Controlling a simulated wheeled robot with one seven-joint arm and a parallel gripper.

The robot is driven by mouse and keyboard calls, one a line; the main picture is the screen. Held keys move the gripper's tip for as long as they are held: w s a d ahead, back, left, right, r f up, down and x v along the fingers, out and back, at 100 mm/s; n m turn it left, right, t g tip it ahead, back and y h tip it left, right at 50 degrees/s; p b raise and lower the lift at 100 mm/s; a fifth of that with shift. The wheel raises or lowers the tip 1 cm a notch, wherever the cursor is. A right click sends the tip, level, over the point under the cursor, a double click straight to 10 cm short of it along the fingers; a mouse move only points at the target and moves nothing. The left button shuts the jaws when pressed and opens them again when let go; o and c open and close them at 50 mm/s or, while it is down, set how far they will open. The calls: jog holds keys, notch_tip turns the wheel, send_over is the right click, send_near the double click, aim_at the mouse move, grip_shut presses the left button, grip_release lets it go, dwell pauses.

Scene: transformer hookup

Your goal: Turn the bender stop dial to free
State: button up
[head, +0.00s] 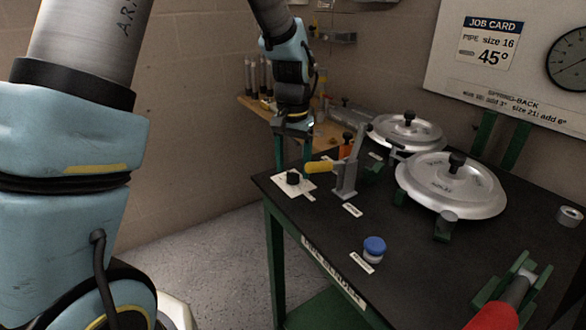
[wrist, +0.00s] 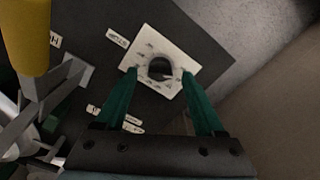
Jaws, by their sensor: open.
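The bender stop dial is a black round knob (head: 292,178) on a white square plate (head: 308,190) at the table's near left corner. In the wrist view the knob (wrist: 160,68) sits near the middle of the plate (wrist: 150,42), which has small markings around it. I cannot read these or tell the dial's setting. My gripper (head: 294,170) points down over the plate. Its two green fingers are open, one on each side of the knob, and it also shows in the wrist view (wrist: 159,73). I cannot tell whether they touch the knob.
A yellow-handled lever (head: 323,167) on a grey bracket stands close to the right of the dial. Two silver discs (head: 452,183) lie further right. A blue-lidded jar (head: 374,250) and a red-handled tool (head: 493,317) are nearer the front. The black tabletop (head: 320,215) is clear in front of the dial.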

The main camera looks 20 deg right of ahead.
notch_tip(320, 180, up, 10)
jog(key=b, duration=0.1)
jog(key=shift+f, duration=0.1)
dwell(0.4)
jog(key=s+a+f+n, duration=0.1)
jog(key=a+f+n, duration=0.1)
jog(key=a, duration=0.8)
jog(key=s+a+f+n+t, duration=0.1)
jog(key=a+f+n, duration=0.1)
jog(key=a, duration=0.8)
jog(key=s+a+f+n, duration=0.1)
jog(key=a+f+n, duration=0.2)
jog(key=a, duration=0.7)
jog(key=shift+s+a+n+t+p, duration=0.25)
jog(key=shift+s+n+p, duration=0.2)
jog(key=shift+n, duration=0.25)
jog(key=shift+f, duration=0.1)
